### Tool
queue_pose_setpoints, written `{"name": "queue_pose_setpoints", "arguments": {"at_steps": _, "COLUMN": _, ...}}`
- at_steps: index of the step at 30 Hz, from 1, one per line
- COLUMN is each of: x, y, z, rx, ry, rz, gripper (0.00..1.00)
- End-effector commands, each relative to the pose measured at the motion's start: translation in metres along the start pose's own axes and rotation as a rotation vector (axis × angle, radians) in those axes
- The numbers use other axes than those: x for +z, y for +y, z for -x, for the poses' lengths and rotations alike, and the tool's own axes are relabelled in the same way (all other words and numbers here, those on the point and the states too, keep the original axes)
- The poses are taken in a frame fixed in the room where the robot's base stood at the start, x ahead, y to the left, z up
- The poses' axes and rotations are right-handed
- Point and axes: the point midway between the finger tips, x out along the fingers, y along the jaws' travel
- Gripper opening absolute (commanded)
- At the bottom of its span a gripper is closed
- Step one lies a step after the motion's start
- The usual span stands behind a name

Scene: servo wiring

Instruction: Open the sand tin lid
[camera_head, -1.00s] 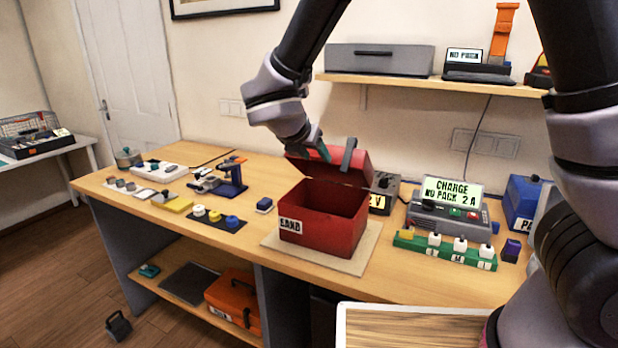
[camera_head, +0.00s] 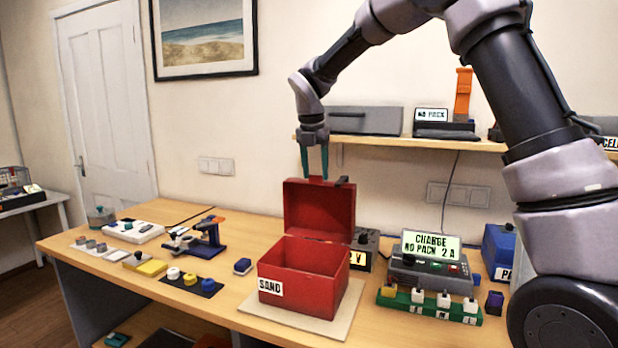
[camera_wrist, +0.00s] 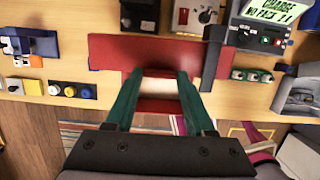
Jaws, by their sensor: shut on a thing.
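The red sand tin (camera_head: 318,300), labelled SAND, sits on a beige mat (camera_head: 335,325) on the bench. Its red lid (camera_head: 318,212) stands about upright at the back, and the tin's inside shows open. A dark handle (camera_head: 345,182) is at the lid's top right. My gripper (camera_head: 315,176) is above the lid's top edge, its two green fingers pointing down and shut on a red part at that edge. In the wrist view, my gripper (camera_wrist: 160,74) has a red strip between its fingertips, in front of the red lid (camera_wrist: 120,52).
A charger with a lit screen (camera_head: 432,245) and a green strip of white blocks (camera_head: 430,305) stand right of the tin. A small blue block (camera_head: 242,266) and a dark tray of knobs (camera_head: 192,285) lie left. A shelf (camera_head: 400,141) runs behind my arm.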

Motion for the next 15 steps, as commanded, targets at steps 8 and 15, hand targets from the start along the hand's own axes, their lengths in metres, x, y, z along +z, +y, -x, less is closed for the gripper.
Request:
{"name": "queue_pose_setpoints", "arguments": {"at_steps": 8, "x": 0.031, "y": -0.001, "z": -0.009, "rx": -0.001, "ry": -0.006, "rz": 0.000, "gripper": 0.00}}
{"name": "queue_pose_setpoints", "arguments": {"at_steps": 15, "x": 0.040, "y": -0.001, "z": -0.013, "rx": -0.002, "ry": -0.006, "rz": 0.002, "gripper": 0.00}}
